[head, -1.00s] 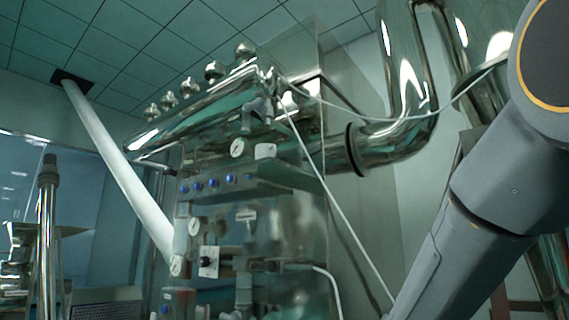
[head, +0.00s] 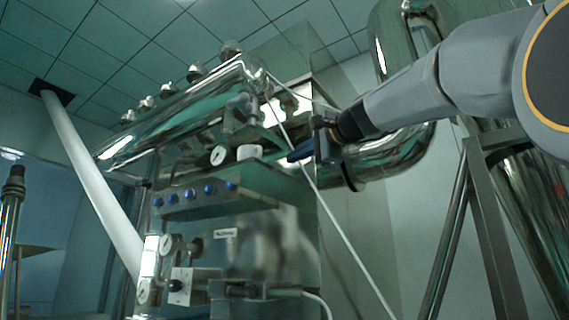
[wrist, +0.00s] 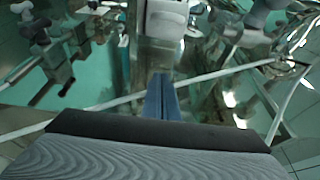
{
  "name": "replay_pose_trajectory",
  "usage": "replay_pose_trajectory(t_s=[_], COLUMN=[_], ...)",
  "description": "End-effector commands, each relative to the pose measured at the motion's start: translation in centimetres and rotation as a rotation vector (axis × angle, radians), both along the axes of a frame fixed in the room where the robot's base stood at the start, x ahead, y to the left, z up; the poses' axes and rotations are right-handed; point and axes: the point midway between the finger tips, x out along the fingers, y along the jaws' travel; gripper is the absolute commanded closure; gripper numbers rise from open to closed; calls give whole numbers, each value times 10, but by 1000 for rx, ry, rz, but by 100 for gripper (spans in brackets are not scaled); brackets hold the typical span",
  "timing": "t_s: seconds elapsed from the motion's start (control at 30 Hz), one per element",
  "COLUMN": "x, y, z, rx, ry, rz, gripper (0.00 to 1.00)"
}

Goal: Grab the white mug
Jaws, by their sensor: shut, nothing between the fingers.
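The white mug (head: 249,152) is a small white shape on the ledge of the steel machine, right of a round dial gauge. A white object at the top middle of the wrist view (wrist: 165,18) looks like the same mug, cut by the frame edge. My gripper (head: 292,156) is at the right of the mug in the head view, apart from it. Its blue fingers are together and empty, and in the wrist view (wrist: 162,98) they point up toward the white object. The mug's handle cannot be made out.
The steel machine (head: 275,235) has a ledge with blue knobs (head: 207,189), gauges (head: 217,156) and valves above. A thin pale cable (head: 335,220) runs diagonally close to my gripper. A thick bent steel pipe (head: 405,150) lies behind my arm.

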Motion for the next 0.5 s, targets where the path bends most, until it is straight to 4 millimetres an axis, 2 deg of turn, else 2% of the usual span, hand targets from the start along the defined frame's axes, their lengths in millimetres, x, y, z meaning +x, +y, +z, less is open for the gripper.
replay_pose_trajectory(t_s=[0.2, 0.5], x=[32, 71], y=[28, 51], z=[0, 0], rx=[-3, -4], ry=[5, 4], rz=[11, 8], gripper=[100, 100])
